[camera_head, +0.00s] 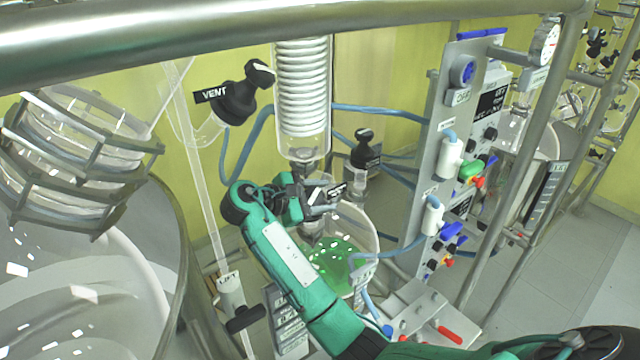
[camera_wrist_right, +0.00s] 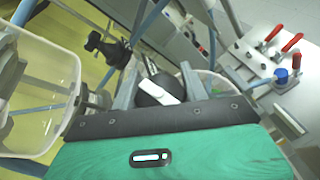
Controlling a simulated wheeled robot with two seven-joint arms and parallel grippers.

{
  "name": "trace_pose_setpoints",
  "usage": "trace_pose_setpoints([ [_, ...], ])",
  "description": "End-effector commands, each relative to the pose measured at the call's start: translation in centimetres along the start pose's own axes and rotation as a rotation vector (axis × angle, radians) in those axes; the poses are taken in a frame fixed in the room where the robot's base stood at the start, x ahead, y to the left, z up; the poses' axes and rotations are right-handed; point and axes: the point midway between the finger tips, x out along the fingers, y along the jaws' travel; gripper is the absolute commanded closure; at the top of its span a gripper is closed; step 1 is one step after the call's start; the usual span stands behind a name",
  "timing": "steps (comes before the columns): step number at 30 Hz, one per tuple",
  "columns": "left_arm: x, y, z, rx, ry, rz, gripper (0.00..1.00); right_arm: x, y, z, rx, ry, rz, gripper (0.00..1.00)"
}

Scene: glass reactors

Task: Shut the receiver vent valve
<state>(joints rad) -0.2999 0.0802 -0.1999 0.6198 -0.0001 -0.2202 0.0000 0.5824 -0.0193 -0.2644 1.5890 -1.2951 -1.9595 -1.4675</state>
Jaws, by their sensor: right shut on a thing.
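My right gripper (camera_head: 314,198) is at a small valve above the receiver vessel (camera_head: 372,226), which holds green liquid. In the right wrist view my right gripper (camera_wrist_right: 158,84) has a finger on each side of a round black knob with a white bar (camera_wrist_right: 160,90). It is shut on this knob. In the head view the fingers mostly hide the knob, and a small black label (camera_head: 337,189) beside it is too small to read. My left gripper is not in view.
A black valve labelled VENT (camera_head: 240,95) is at upper left, and another black valve (camera_head: 365,150) stands behind my gripper. A glass coil condenser (camera_head: 302,90) hangs above. Blue hoses run to the control panel (camera_head: 440,190) at right. A metal rail crosses the top.

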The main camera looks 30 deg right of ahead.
Motion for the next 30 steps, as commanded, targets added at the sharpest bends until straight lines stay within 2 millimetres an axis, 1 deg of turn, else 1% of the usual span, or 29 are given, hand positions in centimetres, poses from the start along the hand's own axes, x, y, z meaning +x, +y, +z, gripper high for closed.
trace_pose_setpoints([
  [1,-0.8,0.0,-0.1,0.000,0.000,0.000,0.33,-0.2,0.1,0.1,0.011,0.004,-0.039,0.78],
  [3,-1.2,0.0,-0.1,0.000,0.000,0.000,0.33,-0.2,-0.1,0.1,0.035,0.003,-0.085,0.78],
  [12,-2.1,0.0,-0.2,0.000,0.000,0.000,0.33,-0.1,-0.5,-0.1,0.106,0.002,-0.224,0.78],
  [20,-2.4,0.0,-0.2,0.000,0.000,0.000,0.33,-0.1,-0.6,-0.1,0.131,0.002,-0.270,0.78],
  [30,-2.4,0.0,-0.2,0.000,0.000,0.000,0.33,0.0,-0.7,-0.1,0.133,0.001,-0.275,0.78],
])
